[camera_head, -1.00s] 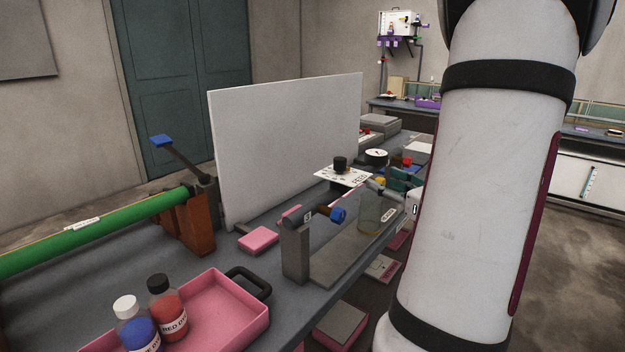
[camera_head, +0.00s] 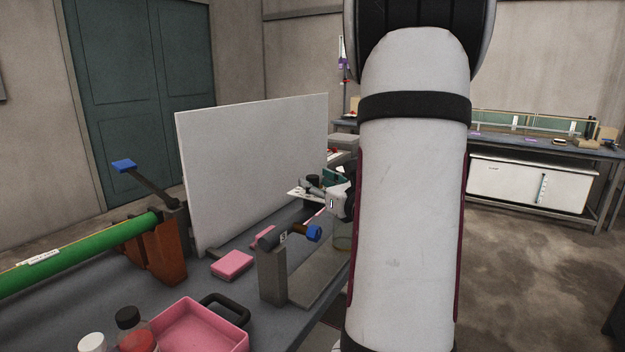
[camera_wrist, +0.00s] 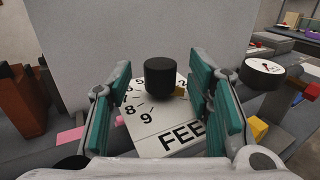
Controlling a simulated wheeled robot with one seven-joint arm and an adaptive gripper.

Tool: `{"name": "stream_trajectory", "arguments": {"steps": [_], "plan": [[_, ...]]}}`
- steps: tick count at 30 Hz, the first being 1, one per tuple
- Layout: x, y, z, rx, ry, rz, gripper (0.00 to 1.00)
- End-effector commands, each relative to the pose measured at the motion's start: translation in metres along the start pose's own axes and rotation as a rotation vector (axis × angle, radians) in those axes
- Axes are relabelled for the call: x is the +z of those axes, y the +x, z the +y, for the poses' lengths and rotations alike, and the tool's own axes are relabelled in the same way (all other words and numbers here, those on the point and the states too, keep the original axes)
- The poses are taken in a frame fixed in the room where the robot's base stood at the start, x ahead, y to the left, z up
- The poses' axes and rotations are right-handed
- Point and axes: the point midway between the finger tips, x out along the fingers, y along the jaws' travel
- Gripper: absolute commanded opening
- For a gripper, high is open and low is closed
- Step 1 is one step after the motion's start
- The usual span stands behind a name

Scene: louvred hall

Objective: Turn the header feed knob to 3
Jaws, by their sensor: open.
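The header feed knob (camera_wrist: 160,78) is a black cylinder standing on a white dial plate (camera_wrist: 158,134) with black numbers and the letters "FEE" in view. In the wrist view it lies between and beyond the teal fingers of my gripper (camera_wrist: 163,100), which is open and empty. The numbers 7, 8 and 9 show on the left of the dial; the knob hides part of the scale, and I cannot tell its setting. In the head view the dial plate (camera_head: 299,193) is partly covered by my gripper (camera_head: 327,184), and the knob shows only as a small dark top.
A tall white panel (camera_head: 255,165) stands behind the dial. A pink tray (camera_head: 200,330), dye bottles and a green roller (camera_head: 80,240) are at left. A round white gauge (camera_wrist: 263,66) is at right.

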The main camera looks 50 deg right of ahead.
Motion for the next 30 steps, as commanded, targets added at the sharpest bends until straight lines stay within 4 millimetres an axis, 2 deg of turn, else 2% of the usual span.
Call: {"name": "stream_trajectory", "arguments": {"steps": [6, 17, 23, 24, 30], "plan": [[0.0, 0.022, 0.0, 0.001, 0.0, 0.001, 0.46], [0.0, 0.027, 0.0, 0.0, 0.0, 0.0, 0.46], [0.0, 0.027, 0.0, 0.0, 0.0, 0.0, 0.03], [0.0, 0.027, 0.0, 0.0, 0.0, 0.0, 0.0], [0.0, 0.027, 0.0, 0.007, -0.001, 0.001, 0.0]]}}
